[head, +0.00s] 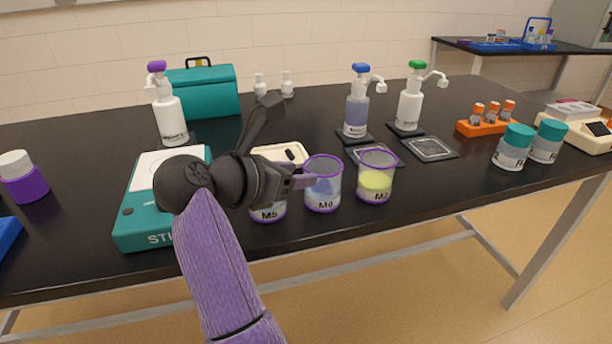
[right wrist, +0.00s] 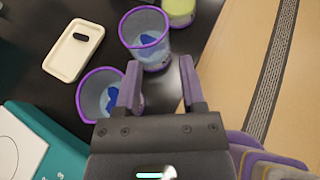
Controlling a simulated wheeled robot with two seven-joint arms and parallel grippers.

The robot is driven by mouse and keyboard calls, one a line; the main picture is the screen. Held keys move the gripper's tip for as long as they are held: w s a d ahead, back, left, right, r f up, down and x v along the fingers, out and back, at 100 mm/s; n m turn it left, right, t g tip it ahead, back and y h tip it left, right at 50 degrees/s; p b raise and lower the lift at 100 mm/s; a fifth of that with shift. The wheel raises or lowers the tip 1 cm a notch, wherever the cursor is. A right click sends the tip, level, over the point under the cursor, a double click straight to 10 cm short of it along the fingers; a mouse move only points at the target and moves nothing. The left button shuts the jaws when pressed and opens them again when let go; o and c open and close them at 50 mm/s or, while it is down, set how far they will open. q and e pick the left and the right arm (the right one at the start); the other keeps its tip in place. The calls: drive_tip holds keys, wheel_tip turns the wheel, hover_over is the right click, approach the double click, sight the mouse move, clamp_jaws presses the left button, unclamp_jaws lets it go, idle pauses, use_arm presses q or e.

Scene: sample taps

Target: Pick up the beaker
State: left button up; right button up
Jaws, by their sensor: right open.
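Three clear beakers with purple rims stand in a row near the table's front edge. The left one, M5 (head: 268,213), is partly hidden behind my right gripper. The middle one, M6 (head: 323,190), holds a little blue liquid. The right one (head: 375,182) holds yellow liquid. My right gripper (head: 306,181) is open and empty, with its fingertips close beside the M6 beaker. In the right wrist view the M6 beaker (right wrist: 145,38) lies just beyond the fingertips (right wrist: 160,64). The M5 beaker (right wrist: 97,95) is beside the left finger. My left gripper is out of view.
A teal stirrer (head: 140,205) stands to the left and a cream tray (head: 285,153) lies behind the beakers. Pump bottles (head: 357,110) and dark square pads (head: 430,148) are further back. Teal-capped jars (head: 513,148) and an orange rack (head: 483,128) are at right.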

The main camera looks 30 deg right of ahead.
sight(340, 171)
drive_tip(key=x, duration=0.3)
drive_tip(key=b+x, duration=0.1)
drive_tip(key=x, duration=0.2)
drive_tip(key=b+x, duration=0.1)
drive_tip(key=x, duration=0.2)
drive_tip(key=shift+s+d, duration=0.2)
drive_tip(key=shift+d, duration=0.05)
drive_tip(key=c, duration=0.5)
clamp_jaws()
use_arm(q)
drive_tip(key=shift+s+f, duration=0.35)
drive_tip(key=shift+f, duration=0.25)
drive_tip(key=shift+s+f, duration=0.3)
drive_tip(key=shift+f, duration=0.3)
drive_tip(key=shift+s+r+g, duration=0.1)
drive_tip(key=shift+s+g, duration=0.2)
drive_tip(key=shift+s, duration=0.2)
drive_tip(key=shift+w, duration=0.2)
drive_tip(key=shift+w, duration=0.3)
